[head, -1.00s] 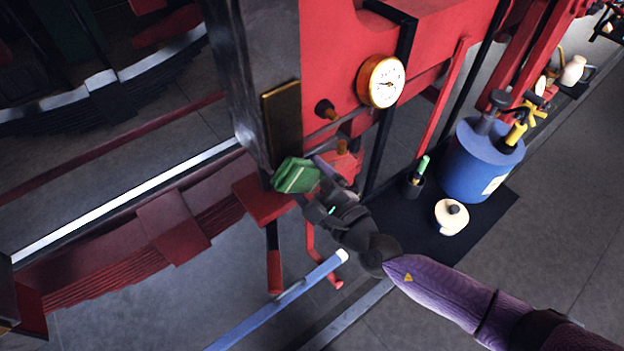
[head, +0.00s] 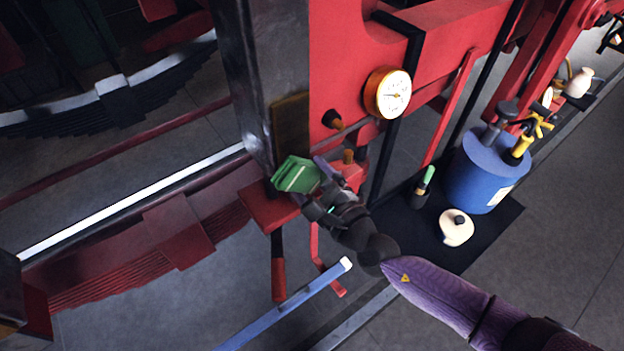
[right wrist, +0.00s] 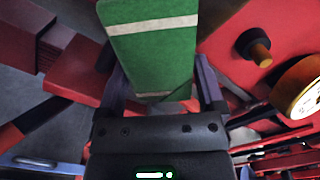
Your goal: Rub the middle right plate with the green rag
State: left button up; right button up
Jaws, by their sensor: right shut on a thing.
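A green folded rag (head: 297,174) with a pale stripe is held in my right gripper (head: 316,187). In the right wrist view the rag (right wrist: 155,45) stands between the two fingers of the gripper (right wrist: 160,88), which is shut on it. A dull brown plate (head: 291,122), the only such plate I make out, is on the dark grey upright post. The rag overlaps the plate's lower end in the head view; I cannot tell if they touch. The plate's lower part is hidden behind the rag. My left gripper is not in view.
A round brass gauge (head: 388,93) and a dark knob (head: 332,119) are on the red frame right of the plate. A blue drum (head: 484,175), a cream container (head: 456,228) and a dark cup (head: 420,194) stand on a black mat. A blue bar (head: 290,305) lies below.

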aim_at(312, 170)
notch_tip(312, 170, up, 3)
jog(key=shift+s+r+p, duration=0.1)
jog(key=shift+r+p, duration=0.05)
jog(key=shift+p, duration=1.05)
notch_tip(312, 170, up, 6)
jog(key=p, duration=0.6)
jog(key=shift+r, duration=0.2)
jog(key=shift+r+b, duration=0.15)
jog(key=shift+b, duration=0.2)
jog(key=shift+r, duration=0.45)
notch_tip(312, 170, down, 12)
jog(key=b, duration=1.2)
jog(key=shift+f, duration=0.15)
jog(key=f+b, duration=0.3)
jog(key=shift+a+f+b, duration=0.2)
jog(key=shift+f+b, duration=0.15)
jog(key=shift+f, duration=0.05)
jog(key=c, duration=0.3)
jog(key=shift+r, duration=0.15)
jog(key=shift+c, duration=0.2)
